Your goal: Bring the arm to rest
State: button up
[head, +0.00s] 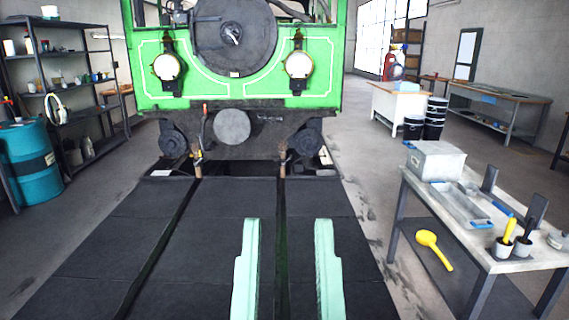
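My gripper (288,222) shows in the head view as two pale green fingers. They reach in from the bottom edge, to the right of the picture's middle. The fingers are parallel and well apart, with nothing between them. The palm and the rest of the arm are out of view. The dark floor plates and a rail slot show between and beyond the fingers. No object touches the fingers in this view.
A green steam tram (235,60) stands ahead on the track. A worktable (475,262) with a grey box (437,160), a metal tray (452,203) and tool cups is at right. A blue drum (27,160) and shelves stand left.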

notch_tip(320, 180, up, 36)
jog(key=p, duration=3.5)
jog(key=shift+a, duration=0.25)
jog(key=shift+r, duration=0.15)
